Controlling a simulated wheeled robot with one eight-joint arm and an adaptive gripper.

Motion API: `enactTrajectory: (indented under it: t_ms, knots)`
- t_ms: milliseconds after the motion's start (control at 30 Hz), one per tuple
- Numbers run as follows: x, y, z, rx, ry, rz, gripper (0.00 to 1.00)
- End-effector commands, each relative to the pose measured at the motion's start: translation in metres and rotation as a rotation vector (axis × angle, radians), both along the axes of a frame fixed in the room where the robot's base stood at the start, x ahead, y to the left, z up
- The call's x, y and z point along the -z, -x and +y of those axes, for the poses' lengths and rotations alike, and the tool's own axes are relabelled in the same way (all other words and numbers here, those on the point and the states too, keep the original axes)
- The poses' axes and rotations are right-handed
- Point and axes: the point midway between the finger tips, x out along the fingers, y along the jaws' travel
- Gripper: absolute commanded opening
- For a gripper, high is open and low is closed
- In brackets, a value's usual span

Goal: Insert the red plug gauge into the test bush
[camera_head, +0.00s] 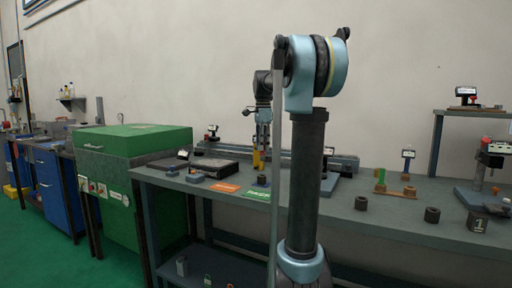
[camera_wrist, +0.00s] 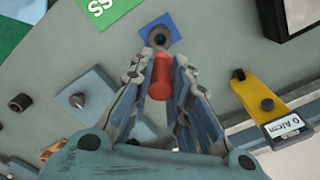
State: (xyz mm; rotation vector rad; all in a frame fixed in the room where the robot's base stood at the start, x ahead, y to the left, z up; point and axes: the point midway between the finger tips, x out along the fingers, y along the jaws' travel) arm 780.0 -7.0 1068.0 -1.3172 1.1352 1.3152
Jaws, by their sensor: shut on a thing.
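The red plug gauge (camera_wrist: 159,78) is held between the two fingers of my gripper (camera_wrist: 160,58) in the wrist view. Its far end points toward the test bush (camera_wrist: 161,36), a dark ring with a hole on a blue square base. In the head view my gripper (camera_head: 262,145) hangs above the bench, over the bush's small base (camera_head: 262,181). The plug cannot be made out there.
A green label (camera_wrist: 103,10) lies beside the bush. A grey-blue plate with a pointed pin (camera_wrist: 80,100) and a small dark collar (camera_wrist: 20,102) are at left.

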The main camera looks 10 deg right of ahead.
Motion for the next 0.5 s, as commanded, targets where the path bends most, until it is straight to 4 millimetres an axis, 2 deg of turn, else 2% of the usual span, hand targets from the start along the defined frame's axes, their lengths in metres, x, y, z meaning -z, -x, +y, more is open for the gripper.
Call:
enactTrajectory:
  t_ms: [233, 500]
  knots:
    - [0.0005, -0.0002, 0.0071, -0.004, 0.0, 0.0, 0.0]
    - [0.0065, -0.0001, 0.0098, 0.092, -0.001, -0.003, 0.0]
